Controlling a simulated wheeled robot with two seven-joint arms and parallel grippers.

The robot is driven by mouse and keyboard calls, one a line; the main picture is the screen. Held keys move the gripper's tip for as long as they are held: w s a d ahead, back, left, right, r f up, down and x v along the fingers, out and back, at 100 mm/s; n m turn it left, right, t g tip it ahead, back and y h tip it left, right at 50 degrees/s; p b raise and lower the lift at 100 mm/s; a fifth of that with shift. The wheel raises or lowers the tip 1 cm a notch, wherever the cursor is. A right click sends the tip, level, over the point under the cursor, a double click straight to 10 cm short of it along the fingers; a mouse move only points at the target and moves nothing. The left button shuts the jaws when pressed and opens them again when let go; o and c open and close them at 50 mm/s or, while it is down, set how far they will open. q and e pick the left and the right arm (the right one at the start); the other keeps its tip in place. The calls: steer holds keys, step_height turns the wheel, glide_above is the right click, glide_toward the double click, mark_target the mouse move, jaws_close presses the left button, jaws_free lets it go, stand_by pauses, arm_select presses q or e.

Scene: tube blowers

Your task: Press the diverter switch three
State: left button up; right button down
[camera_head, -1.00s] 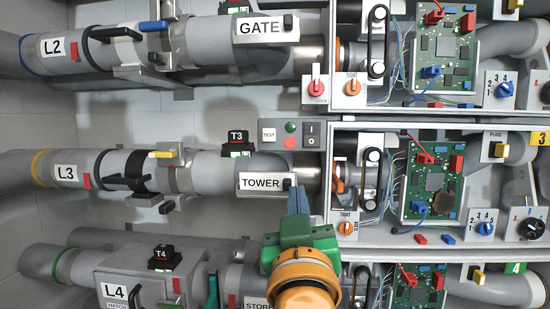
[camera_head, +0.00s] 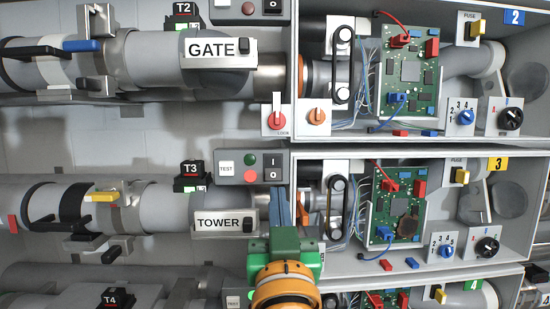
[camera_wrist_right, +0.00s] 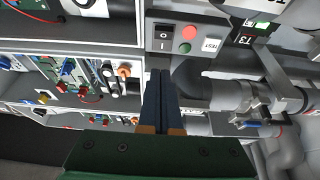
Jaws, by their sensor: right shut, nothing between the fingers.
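The line three plate marked TOWER (camera_head: 217,222) is on the middle tube at centre left of the head view. A small black switch (camera_head: 248,224) sits at its right end. My right gripper (camera_head: 281,192) rises from below, its blue fingers shut and empty. In the head view the fingertips are right of the switch and a little higher, below the TEST panel. In the right wrist view the shut fingers (camera_wrist_right: 159,74) point away from the camera, their tips beside the TEST panel's rocker. Contact cannot be judged. My left gripper is not in view.
The TEST panel (camera_head: 237,167) has a green button, a red button and a rocker. The open bay with a circuit board (camera_head: 397,205) lies right of my fingers. A yellow-handled valve (camera_head: 105,196) is on the tube at left. The GATE row (camera_head: 212,50) runs above.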

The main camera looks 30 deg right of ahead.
mark_target(274, 170)
steer(key=w+d+p, duration=0.1)
steer(key=w, duration=0.1)
steer(key=w+d, duration=0.2)
steer(key=w, duration=0.1)
steer(key=w+d+p, duration=0.1)
steer(key=w, duration=0.1)
steer(key=shift+w+d+r+p, duration=0.15)
steer(key=shift+d+r+p, duration=0.1)
steer(key=shift+p, duration=0.05)
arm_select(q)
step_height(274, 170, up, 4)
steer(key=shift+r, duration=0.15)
arm_select(e)
steer(key=shift+a, duration=0.1)
